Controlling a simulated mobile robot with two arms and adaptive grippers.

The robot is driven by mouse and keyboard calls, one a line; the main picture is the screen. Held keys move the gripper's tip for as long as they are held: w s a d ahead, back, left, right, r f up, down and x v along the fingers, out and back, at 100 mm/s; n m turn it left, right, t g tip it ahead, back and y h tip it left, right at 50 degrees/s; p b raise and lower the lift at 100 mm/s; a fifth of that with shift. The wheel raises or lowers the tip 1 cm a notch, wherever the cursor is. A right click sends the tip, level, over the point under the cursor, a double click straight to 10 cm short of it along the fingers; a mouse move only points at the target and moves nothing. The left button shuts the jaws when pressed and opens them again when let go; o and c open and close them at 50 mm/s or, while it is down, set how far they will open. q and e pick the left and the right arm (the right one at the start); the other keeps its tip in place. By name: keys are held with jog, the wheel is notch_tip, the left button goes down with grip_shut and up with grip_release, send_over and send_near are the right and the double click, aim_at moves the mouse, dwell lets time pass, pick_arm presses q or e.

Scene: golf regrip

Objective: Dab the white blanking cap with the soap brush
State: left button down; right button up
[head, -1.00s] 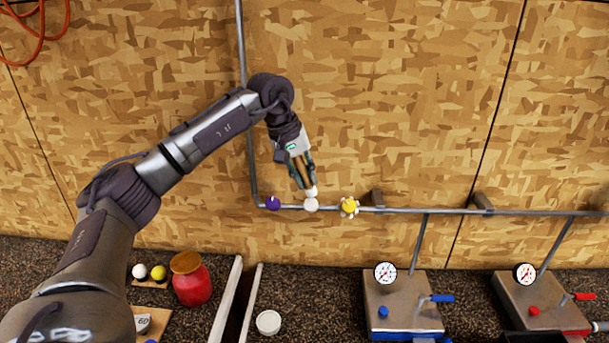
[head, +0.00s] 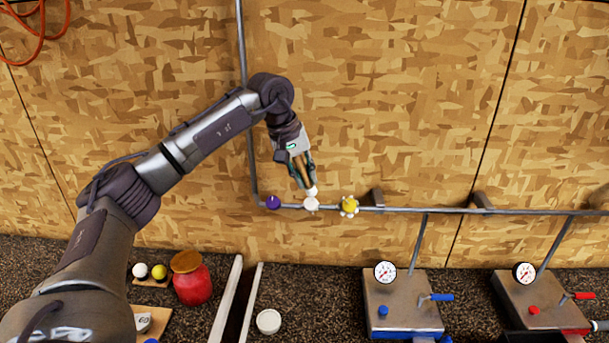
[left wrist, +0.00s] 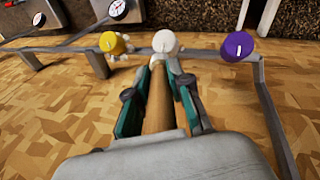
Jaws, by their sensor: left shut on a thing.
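The white blanking cap (head: 311,204) sits on the horizontal grey pipe, between the purple cap (head: 273,202) and the yellow cap (head: 349,205). My left gripper (head: 304,180) is shut on the wooden handle of the soap brush, just above the white cap. The brush's white tip (head: 312,191) points down at the cap and appears to touch it. In the left wrist view the wooden handle (left wrist: 160,105) lies between the fingers, and the white cap (left wrist: 165,41) is straight past the tip. White foam blobs surround the yellow cap. My right gripper is not in view.
A red jar (head: 191,282) with a brown lid stands on the dark counter, beside white and yellow balls. A white round dish (head: 268,321) lies right of a white-edged gap. Two gauge boxes (head: 402,303) stand at right. The wall above the pipe is clear.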

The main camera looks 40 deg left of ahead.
pick_arm(q)
notch_tip(320, 180, up, 5)
jog(key=p, duration=0.4)
jog(key=shift+r, duration=0.15)
jog(key=shift+r+p, duration=0.6)
jog(key=shift+r, duration=0.25)
